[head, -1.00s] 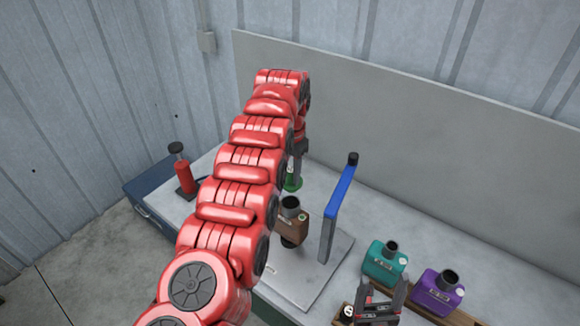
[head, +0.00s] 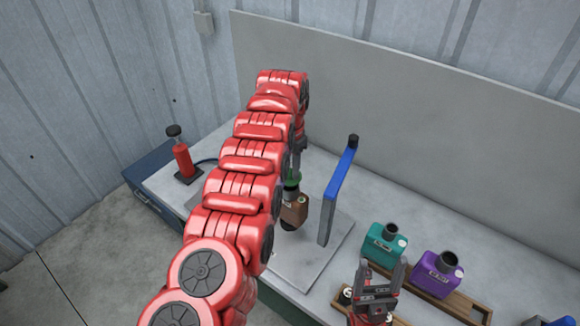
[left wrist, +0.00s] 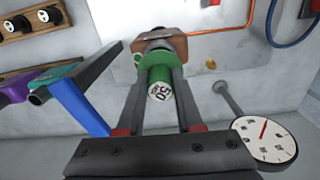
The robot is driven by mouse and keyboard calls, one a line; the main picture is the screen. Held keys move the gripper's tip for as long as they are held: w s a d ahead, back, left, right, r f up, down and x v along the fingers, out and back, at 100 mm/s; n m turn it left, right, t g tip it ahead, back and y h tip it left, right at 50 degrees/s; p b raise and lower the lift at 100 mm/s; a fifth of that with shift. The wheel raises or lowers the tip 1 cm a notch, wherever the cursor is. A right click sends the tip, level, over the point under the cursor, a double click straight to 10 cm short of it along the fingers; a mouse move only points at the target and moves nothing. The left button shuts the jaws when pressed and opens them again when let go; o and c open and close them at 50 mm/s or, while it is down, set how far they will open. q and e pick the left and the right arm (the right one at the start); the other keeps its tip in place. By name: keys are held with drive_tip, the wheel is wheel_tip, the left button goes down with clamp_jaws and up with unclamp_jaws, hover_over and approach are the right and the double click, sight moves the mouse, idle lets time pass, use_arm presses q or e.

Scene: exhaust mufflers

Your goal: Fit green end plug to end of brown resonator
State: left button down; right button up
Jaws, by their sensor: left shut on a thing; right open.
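The brown resonator (head: 294,210) stands on a grey plate, its dark neck up, partly hidden by my left arm. The green end plug (head: 291,184) is at the top of that neck. My left gripper (head: 297,160) is shut on the plug from above. In the left wrist view the green plug (left wrist: 158,80) sits between the two fingers (left wrist: 158,92), in line with the neck of the brown resonator (left wrist: 160,44). The plug's flange appears to meet the neck; I cannot tell how deep it sits. My right gripper (head: 382,272) is open and empty at the lower right.
A blue upright handle (head: 341,185) stands on the grey plate (head: 308,268), right of the resonator. Teal (head: 386,243) and purple (head: 438,272) mufflers stand by a wooden rack (head: 455,304). A red cylinder (head: 182,160) stands at left. A dial gauge (left wrist: 266,140) shows in the wrist view.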

sight(289, 177)
use_arm(q)
drive_tip(key=shift+s+a+b, duration=0.15)
drive_tip(key=shift+b, duration=1.1)
idle(0.7)
drive_tip(key=shift+f+b, duration=1.4)
drive_tip(key=shift+f, duration=0.15)
idle(0.7)
drive_tip(key=shift+c, duration=2.4)
unclamp_jaws()
drive_tip(key=shift+r, duration=0.1)
